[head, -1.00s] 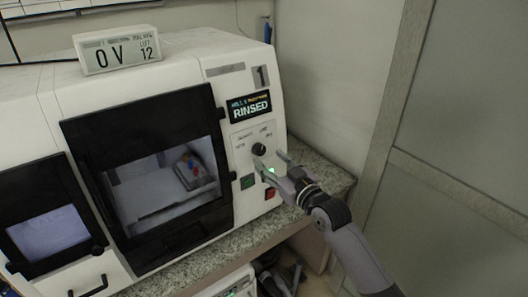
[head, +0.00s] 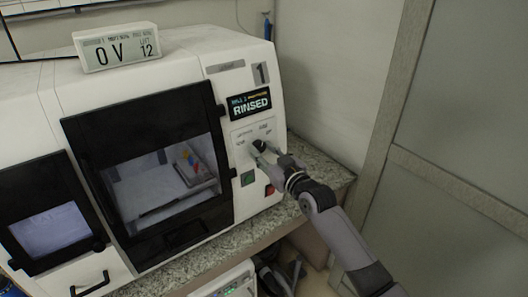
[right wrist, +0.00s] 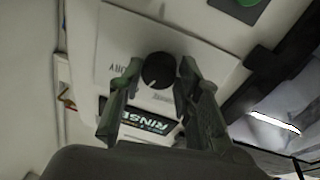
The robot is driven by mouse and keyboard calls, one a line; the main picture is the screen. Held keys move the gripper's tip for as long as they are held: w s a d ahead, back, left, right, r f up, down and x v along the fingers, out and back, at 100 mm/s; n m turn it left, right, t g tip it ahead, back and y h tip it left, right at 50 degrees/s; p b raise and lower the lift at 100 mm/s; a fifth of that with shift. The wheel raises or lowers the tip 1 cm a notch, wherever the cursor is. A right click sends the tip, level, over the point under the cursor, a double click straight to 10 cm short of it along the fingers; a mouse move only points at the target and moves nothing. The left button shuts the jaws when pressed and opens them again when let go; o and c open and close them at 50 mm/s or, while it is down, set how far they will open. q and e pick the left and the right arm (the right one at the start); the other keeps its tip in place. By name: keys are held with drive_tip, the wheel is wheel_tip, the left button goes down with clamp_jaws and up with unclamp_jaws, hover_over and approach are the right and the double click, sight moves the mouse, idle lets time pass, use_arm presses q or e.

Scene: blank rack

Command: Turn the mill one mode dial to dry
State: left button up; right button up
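In the right wrist view the dial (right wrist: 158,70) sits between the two fingertips of my right gripper (right wrist: 160,72). The fingers are open, one on each side, with a narrow gap to the dial. A light pointer mark shows on the dial; its setting is too small to read. My left gripper is not in view.
A green button (head: 247,178) and a red button (head: 269,189) sit below the dial. The mill's dark-framed window (head: 150,110) is to the left. A small display box (head: 117,48) stands on top. The granite counter (head: 315,172) and wall are to the right.

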drive_tip(key=c, duration=0.6)
drive_tip(key=shift+c, duration=0.2)
drive_tip(key=m+p, duration=0.2)
drive_tip(key=m+h+p, duration=0.1)
drive_tip(key=m, duration=0.1)
drive_tip(key=shift+a+r+m+p, duration=0.1)
drive_tip(key=shift+r+m+p, duration=0.1)
drive_tip(key=shift+m+p, duration=0.2)
drive_tip(key=shift+s+f+m+h+p, duration=0.1)
drive_tip(key=shift+m+h+p, duration=0.2)
drive_tip(key=shift+m+p, duration=1.3)
drive_tip(key=shift+m+b, duration=0.35)
drive_tip(key=shift+m, duration=0.15)
drive_tip(key=o, duration=1.2)
drive_tip(key=shift+c, duration=0.2)
